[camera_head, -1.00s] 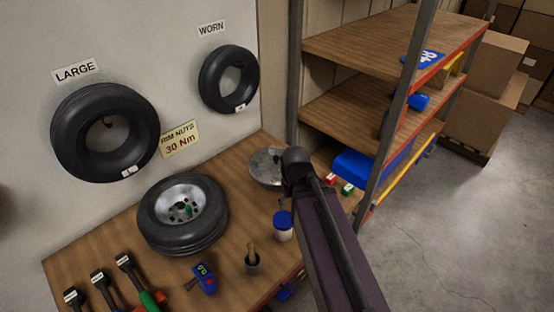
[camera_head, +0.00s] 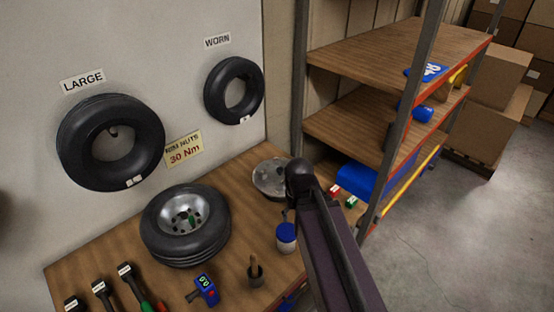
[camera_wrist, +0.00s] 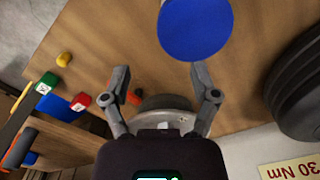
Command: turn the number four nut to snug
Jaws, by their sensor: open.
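A wheel (camera_head: 160,230) with a black tyre and silver rim lies flat on the bench. A small green item (camera_head: 192,218) shows at the hub, among nuts too small to tell apart, so I cannot pick out number four. My gripper (camera_wrist: 161,78) is open and empty in the wrist view, over the bench. The blue lid (camera_wrist: 195,28) of a pot is just beyond its fingertips; that pot (camera_head: 286,237) also shows in the head view. My arm hides the gripper in the head view. A blue tool (camera_head: 205,290) with a green display lies in front of the wheel.
Several labelled long-handled tools (camera_head: 128,277) lie at the front left. A dark cup (camera_head: 255,274) holds a brush-like stick. A metal disc (camera_head: 270,178) lies at the back. A sign (camera_head: 184,149) reads "RIM NUTS 30 Nm". A shelf rack (camera_head: 385,120) stands right of the bench.

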